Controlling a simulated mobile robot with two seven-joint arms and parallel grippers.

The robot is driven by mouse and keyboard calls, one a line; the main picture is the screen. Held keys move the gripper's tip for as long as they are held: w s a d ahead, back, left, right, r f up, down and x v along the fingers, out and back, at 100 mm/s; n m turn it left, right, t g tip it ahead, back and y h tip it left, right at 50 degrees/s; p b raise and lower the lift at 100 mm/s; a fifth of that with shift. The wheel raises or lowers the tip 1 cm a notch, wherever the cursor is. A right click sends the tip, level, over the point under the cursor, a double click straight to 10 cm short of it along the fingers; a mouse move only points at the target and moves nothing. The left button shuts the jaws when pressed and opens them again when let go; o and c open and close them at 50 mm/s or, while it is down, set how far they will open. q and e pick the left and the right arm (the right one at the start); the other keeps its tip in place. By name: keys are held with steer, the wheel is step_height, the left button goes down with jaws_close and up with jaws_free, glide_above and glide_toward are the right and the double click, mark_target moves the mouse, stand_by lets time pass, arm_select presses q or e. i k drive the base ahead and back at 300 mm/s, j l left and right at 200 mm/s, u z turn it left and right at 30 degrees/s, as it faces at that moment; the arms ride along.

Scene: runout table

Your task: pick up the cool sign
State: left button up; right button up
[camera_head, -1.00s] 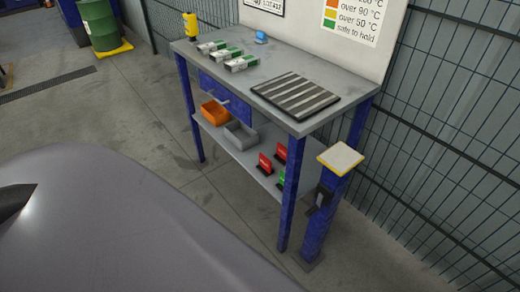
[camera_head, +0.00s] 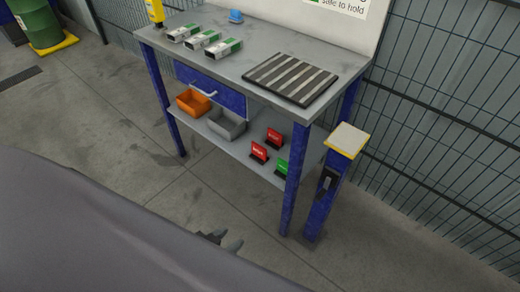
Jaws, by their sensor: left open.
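A small green sign (camera_head: 282,167) stands on the lower shelf of the blue-legged table, near its right front leg, which stands close beside it. I take it for the cool sign, but its lettering is too small to read. Two red signs, one in front (camera_head: 259,151) and one behind (camera_head: 274,137), stand just left of it on the same shelf. My left gripper (camera_head: 226,240) shows only as dark fingertips past the edge of my grey body, low in front of the table. It is open, apart from the sign and to its lower left. My right gripper is not in view.
On the lower shelf (camera_head: 231,148) stand an orange bin (camera_head: 194,102) and a grey bin (camera_head: 226,124). The table top (camera_head: 240,75) holds a striped rack (camera_head: 291,77) and several small boxes. A blue post (camera_head: 325,195) stands right of the table, before a mesh fence (camera_head: 440,130).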

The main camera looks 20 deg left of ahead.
mark_target(281, 171)
steer(key=j, duration=1.4)
